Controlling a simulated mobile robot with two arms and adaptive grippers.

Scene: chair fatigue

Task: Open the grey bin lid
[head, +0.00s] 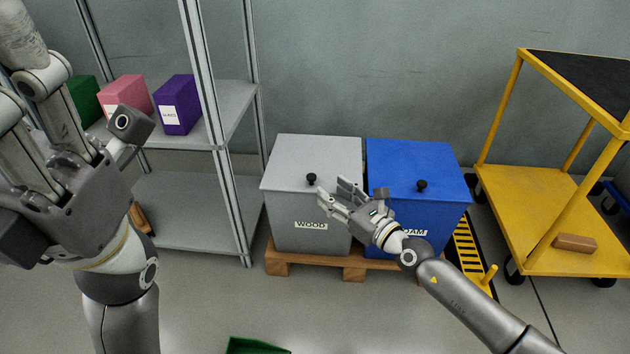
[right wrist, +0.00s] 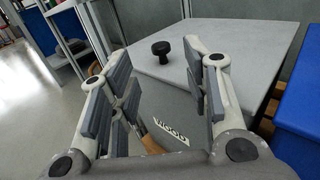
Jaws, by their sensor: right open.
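The grey bin (head: 300,225) stands on a wooden pallet and bears a "WOOD" label. Its grey lid (head: 325,155) lies flat and closed, with a black knob (head: 311,178) near the front edge. My right gripper (head: 333,195) is open and empty, in front of the bin, to the right of the knob in the head view. In the right wrist view the knob (right wrist: 160,50) shows beyond and between the open fingers, apart from them. The lid (right wrist: 215,60) spreads behind it. My left arm shows at the left of the head view; its fingertips are not clear.
A blue bin (head: 410,165) with a partly hidden label stands right beside the grey one. A metal shelf (head: 190,205) with several boxes is at the left. A yellow cart (head: 545,190) stands at the right. Floor in front of the pallet (head: 310,258) is mostly clear.

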